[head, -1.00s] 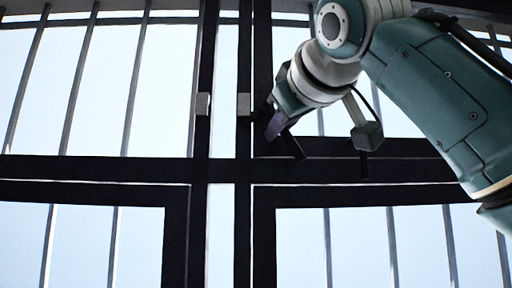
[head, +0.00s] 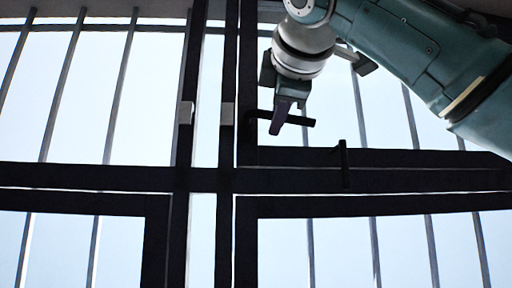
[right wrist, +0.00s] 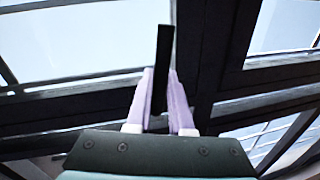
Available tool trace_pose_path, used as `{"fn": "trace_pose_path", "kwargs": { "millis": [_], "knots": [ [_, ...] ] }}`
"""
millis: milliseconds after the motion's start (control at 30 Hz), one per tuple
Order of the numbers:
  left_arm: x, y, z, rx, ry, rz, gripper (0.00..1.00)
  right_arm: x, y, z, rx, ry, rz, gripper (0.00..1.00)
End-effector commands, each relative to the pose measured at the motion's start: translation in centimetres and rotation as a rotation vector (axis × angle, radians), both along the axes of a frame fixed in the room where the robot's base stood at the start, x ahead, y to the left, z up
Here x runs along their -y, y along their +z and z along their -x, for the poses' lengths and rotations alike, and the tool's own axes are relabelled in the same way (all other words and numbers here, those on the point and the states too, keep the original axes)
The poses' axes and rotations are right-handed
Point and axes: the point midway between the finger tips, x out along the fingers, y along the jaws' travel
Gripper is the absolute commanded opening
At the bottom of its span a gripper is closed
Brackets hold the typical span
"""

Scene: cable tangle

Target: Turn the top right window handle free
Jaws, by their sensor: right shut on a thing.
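The top right window handle (head: 304,121) is a black bar on the dark upright frame. In the head view it points right, nearly level and tilted slightly down. My right gripper (head: 278,128) comes from above and is shut on this handle. In the right wrist view the black bar (right wrist: 165,45) stands between the two purple fingers of the right gripper (right wrist: 160,88). The fingers hide part of the handle. My left gripper is out of view.
The dark window frame (head: 210,180) crosses the view. A second black handle (head: 343,160) stands upright on the crossbar, right of my gripper. Two small grey blocks (head: 186,113) and (head: 227,113) sit on the uprights. Thin bars (head: 66,85) stand behind the panes.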

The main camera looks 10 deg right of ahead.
Motion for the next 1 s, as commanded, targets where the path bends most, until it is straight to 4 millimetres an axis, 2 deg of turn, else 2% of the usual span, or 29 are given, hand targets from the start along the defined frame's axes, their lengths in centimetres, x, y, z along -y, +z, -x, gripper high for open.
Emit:
{"fn": "trace_pose_path", "kwargs": {
  "millis": [333, 867, 900, 1000],
  "knots": [
    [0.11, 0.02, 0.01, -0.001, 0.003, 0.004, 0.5, -0.11, 0.78, 0.05, 0.003, 0.004, 0.136, 0.0],
    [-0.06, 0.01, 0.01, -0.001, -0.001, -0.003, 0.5, -0.21, 0.89, 0.07, 0.005, 0.007, 0.16, 0.0],
    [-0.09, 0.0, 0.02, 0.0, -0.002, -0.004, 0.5, -0.21, 0.89, 0.08, 0.005, 0.007, 0.16, 0.22],
    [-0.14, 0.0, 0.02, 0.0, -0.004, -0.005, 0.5, -0.18, 0.87, 0.07, 0.004, 0.006, 0.159, 0.33]
  ]
}}
